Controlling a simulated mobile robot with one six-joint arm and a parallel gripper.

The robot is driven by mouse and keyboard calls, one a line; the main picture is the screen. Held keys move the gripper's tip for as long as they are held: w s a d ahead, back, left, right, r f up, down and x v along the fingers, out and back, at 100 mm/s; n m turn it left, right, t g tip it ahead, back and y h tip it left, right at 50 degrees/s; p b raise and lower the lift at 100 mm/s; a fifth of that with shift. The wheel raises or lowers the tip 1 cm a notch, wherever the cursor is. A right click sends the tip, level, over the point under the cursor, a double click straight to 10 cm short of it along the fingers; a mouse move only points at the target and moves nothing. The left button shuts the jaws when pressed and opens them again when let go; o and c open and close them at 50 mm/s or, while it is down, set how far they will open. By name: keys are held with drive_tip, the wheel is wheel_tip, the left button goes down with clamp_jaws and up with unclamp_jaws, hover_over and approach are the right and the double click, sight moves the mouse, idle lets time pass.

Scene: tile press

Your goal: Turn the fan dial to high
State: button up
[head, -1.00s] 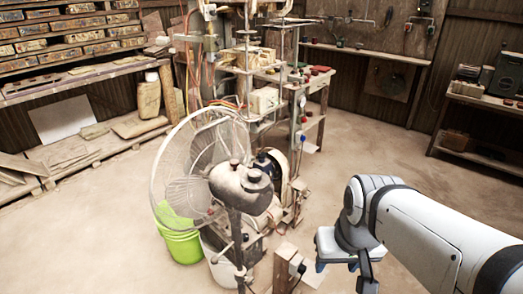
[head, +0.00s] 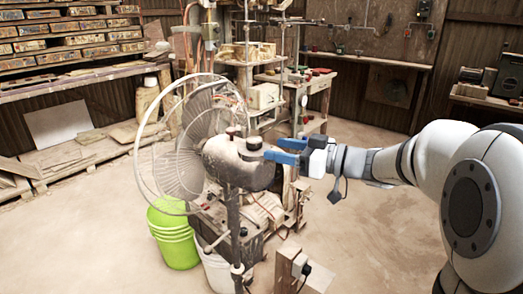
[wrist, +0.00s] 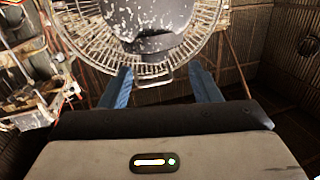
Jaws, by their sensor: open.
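The fan (head: 185,140) has a round wire cage and a dusty grey motor housing (head: 232,168) on a dark pole. On top of the housing a dark round knob (head: 254,143) sticks up, and a smaller one (head: 233,131) stands to its left. My gripper (head: 279,150) is open, its blue fingers pointing left at the knob on the housing's right side. I cannot tell whether they touch it. In the wrist view, my gripper (wrist: 158,88) has both blue fingers apart, with the fan housing (wrist: 150,25) and cage beyond them. Dial markings are too small to read.
A lime-green bucket (head: 175,235) and a white bucket (head: 218,268) stand under the fan. The tile press (head: 262,95) with its posts and table is behind. A short wooden post (head: 300,270) stands in front. The floor to the left is open.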

sight(261, 142)
drive_tip(key=shift+w, duration=0.35)
drive_tip(key=shift+w+a+r, duration=0.15)
drive_tip(key=shift+a, duration=0.1)
drive_tip(key=x, duration=0.7)
drive_tip(key=shift+d+p, duration=0.1)
drive_tip(key=shift+p, duration=0.2)
drive_tip(key=shift+r, duration=0.1)
drive_tip(key=shift+c, duration=0.5)
